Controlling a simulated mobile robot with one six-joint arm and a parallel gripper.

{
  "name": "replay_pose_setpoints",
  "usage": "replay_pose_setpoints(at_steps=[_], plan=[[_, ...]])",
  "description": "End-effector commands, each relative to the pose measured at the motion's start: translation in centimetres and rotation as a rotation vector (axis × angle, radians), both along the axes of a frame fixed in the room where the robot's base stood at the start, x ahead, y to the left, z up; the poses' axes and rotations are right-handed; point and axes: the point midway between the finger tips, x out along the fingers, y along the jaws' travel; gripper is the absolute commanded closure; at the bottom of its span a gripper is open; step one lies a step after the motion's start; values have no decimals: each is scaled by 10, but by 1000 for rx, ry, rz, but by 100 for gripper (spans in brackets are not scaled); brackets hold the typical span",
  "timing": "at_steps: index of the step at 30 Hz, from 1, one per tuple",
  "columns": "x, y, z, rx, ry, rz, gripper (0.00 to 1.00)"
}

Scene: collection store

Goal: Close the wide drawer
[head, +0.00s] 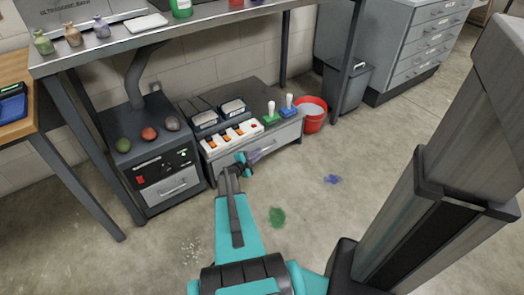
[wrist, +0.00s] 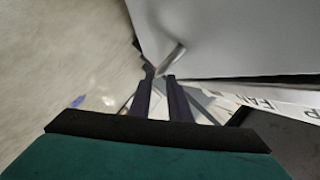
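The wide drawer (head: 287,137) is the pale grey front of the low cabinet under the bench in the head view. My gripper (head: 241,163) is in front of its left part and hides some of it. In the wrist view a large pale panel (wrist: 235,40), which looks like the drawer front, fills the upper right. A metal handle (wrist: 173,56) on it ends close to my fingertips. My gripper (wrist: 160,76) shows two dark fingers with a narrow gap between them. Whether they touch the handle is unclear. How far the drawer stands out is hard to tell.
A power strip (head: 232,138) and two chargers (head: 232,107) lie on the cabinet top. A dark unit (head: 160,168) stands left, a red bucket (head: 313,122) right. A bench leg (head: 90,158) stands at left.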

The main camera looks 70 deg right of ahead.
Motion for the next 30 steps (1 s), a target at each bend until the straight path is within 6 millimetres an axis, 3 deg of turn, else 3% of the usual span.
replay_pose_setpoints(at_steps=[12, 18, 30], plan=[[14, 61, 15, 1, -2, 1, 83], [18, 72, 17, 0, -2, 0, 83], [18, 72, 16, 0, -2, 0, 83]])
